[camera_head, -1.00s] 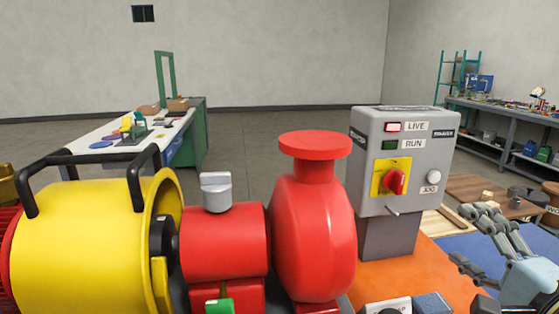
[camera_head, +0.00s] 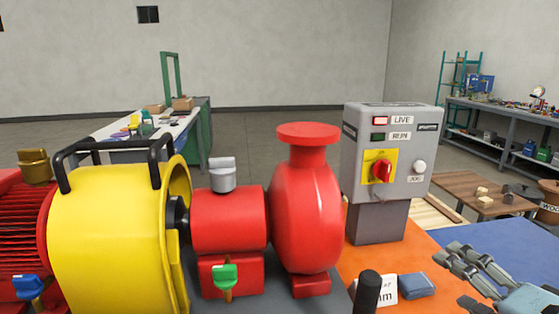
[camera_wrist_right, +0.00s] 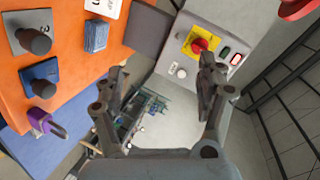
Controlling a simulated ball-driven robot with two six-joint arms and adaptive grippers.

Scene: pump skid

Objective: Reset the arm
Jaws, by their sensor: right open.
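My right gripper (camera_head: 470,272) shows at the lower right of the head view, in front of the blue surface. Its fingers are apart and point up and to the left. In the right wrist view my right gripper (camera_wrist_right: 163,75) has nothing between its fingertips. The grey control box (camera_wrist_right: 215,55) lies beyond the fingers there, apart from them as far as I can tell. In the head view the control box (camera_head: 388,155) stands upright with a red knob (camera_head: 381,171) on a yellow plate. My left gripper is in neither view.
A red pump (camera_head: 305,210) and a yellow coupling guard (camera_head: 105,235) fill the front left. A blue block (camera_head: 415,286) lies on the orange base (camera_head: 405,252). Plates with dark pegs (camera_wrist_right: 36,40) show in the wrist view. A wooden table (camera_head: 478,190) stands behind the blue surface.

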